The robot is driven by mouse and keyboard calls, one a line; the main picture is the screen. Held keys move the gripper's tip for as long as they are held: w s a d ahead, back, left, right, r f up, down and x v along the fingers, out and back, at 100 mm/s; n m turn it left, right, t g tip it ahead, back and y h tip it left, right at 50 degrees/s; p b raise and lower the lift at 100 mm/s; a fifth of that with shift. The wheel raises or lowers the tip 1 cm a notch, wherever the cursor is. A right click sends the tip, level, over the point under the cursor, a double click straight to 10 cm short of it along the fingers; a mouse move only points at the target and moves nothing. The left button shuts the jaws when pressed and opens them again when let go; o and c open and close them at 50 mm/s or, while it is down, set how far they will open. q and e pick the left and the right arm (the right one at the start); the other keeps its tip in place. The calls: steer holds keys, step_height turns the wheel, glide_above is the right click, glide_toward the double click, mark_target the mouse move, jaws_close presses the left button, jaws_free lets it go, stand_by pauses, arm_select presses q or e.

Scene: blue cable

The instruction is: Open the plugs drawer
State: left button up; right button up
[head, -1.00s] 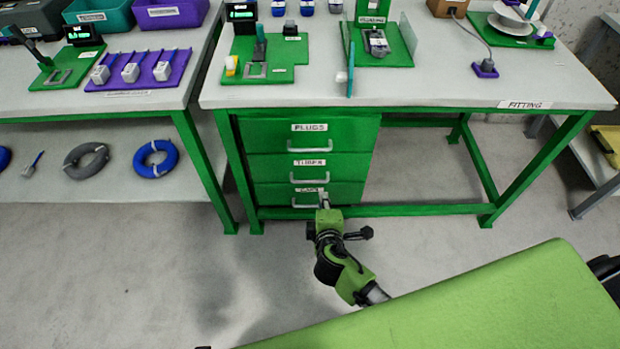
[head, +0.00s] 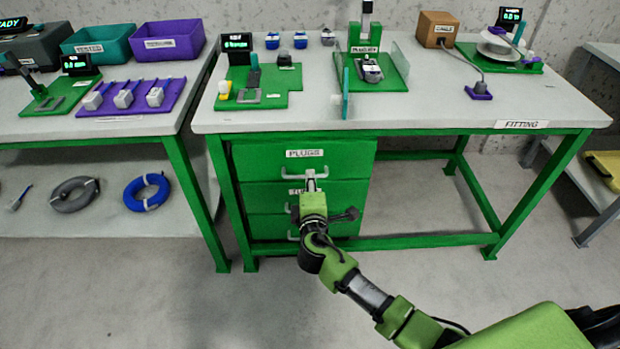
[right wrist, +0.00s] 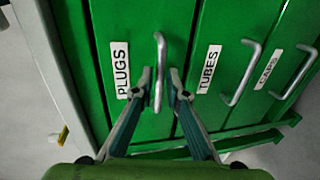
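The green plugs drawer (head: 262,156) is the top one of three under the fitting bench, and it looks shut, flush with the cabinet front. Its white PLUGS label (head: 305,153) is in plain view. In the right wrist view, the grey bar handle (right wrist: 160,50) of the plugs drawer lies between the two fingertips of my right gripper (right wrist: 161,78). The fingers are apart, one on each side of the bar. My left gripper is out of view.
The tubes drawer (right wrist: 218,75) and caps drawer (right wrist: 275,70) are shut below. The bench top (head: 420,110) carries fixtures and a cable reel. A side shelf with coils (head: 147,192) stands left. The floor (head: 180,300) in front is clear.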

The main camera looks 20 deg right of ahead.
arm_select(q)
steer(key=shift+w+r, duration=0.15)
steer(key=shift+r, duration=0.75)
arm_select(e)
steer(key=shift+x, duration=1.4)
jaws_close()
steer(key=shift+s, duration=0.1)
